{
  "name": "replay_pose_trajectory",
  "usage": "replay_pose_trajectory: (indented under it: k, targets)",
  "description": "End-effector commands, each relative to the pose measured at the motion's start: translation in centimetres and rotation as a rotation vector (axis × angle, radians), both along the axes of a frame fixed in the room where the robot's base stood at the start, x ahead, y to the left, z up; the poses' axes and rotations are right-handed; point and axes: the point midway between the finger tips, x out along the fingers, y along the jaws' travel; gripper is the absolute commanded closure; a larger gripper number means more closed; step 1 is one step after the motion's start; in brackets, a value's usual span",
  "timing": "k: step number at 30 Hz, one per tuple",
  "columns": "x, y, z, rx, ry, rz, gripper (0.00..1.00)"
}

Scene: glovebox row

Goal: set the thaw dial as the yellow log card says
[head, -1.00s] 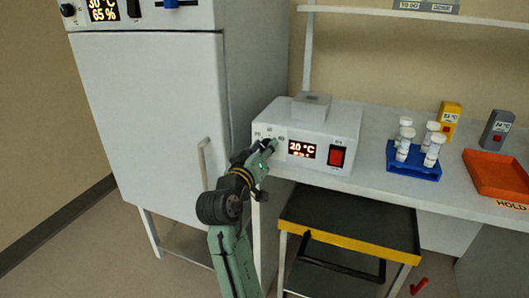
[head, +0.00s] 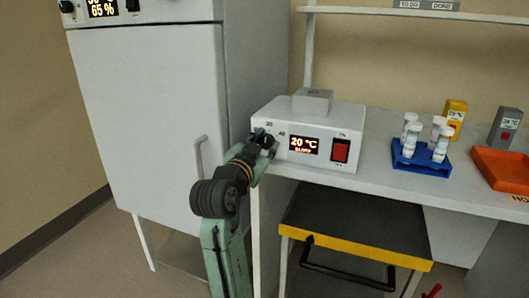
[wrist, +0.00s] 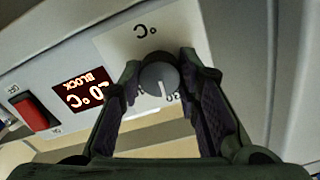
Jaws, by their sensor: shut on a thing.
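The thaw block is a white box (head: 330,118) on the bench, with a lit display (head: 304,145) reading 20 °C. Its dial is a round grey knob (wrist: 158,76) with a white pointer line, which points down in the wrist view. My gripper (head: 265,140) is at the left of the box front. In the wrist view its two fingers (wrist: 160,82) are shut on the dial, one on each side. In the head view the gripper hides most of the dial. A yellow card-like block (head: 455,115) stands at the bench back, its writing too small to read surely.
A red switch (head: 340,150) sits right of the display. A blue rack (head: 421,165) of several vials, a grey block (head: 504,128) and an orange tray (head: 503,165) stand further right. A white cabinet (head: 150,125) rises at left. A black-topped cart (head: 355,224) is below the bench.

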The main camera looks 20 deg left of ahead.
Motion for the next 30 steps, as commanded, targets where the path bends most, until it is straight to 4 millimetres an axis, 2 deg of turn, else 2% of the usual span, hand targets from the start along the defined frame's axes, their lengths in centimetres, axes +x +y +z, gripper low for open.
replay_pose_trajectory:
  k: [18,30]
  targets:
    - [-0.05,0.04,-0.40,0.583,-0.020,0.001,0.97]
    - [-0.03,0.03,-0.26,0.856,-0.028,0.000,0.97]
